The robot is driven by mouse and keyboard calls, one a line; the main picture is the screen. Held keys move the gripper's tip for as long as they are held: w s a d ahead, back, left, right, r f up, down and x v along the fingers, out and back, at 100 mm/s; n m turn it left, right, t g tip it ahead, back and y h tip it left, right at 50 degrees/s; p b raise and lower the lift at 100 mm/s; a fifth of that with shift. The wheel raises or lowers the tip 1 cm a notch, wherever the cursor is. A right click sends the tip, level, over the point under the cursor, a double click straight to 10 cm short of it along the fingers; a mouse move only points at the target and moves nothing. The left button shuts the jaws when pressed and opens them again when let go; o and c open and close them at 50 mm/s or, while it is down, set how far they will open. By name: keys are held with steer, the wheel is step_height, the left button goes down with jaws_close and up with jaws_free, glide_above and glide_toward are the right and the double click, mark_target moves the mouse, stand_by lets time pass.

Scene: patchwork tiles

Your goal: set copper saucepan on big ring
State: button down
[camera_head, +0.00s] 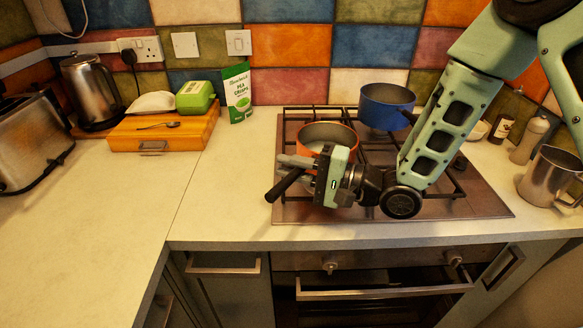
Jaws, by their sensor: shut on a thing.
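The copper saucepan (325,129) is orange-copper outside and pale inside. It is upright over the left side of the hob (295,211), with its dark handle (284,187) pointing toward the front left. My gripper (292,166) is shut on that handle, in front of the pan, and hides part of its lower side. I cannot tell whether the pan rests on the grate or is held just above it. The big ring cannot be made out; the pan and my arm cover much of the hob.
A blue pan (386,107) stands at the back right of the hob. A metal jug (550,177), a shaker (529,140) and a dark bottle (501,128) stand to the right. A wooden box (165,133) and a green packet (238,93) are at left. The front-left counter is clear.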

steer(key=shift+f, duration=0.35)
steer(key=shift+f, duration=0.25)
steer(key=c, duration=1.3)
jaws_free()
steer(key=shift+c, duration=0.2)
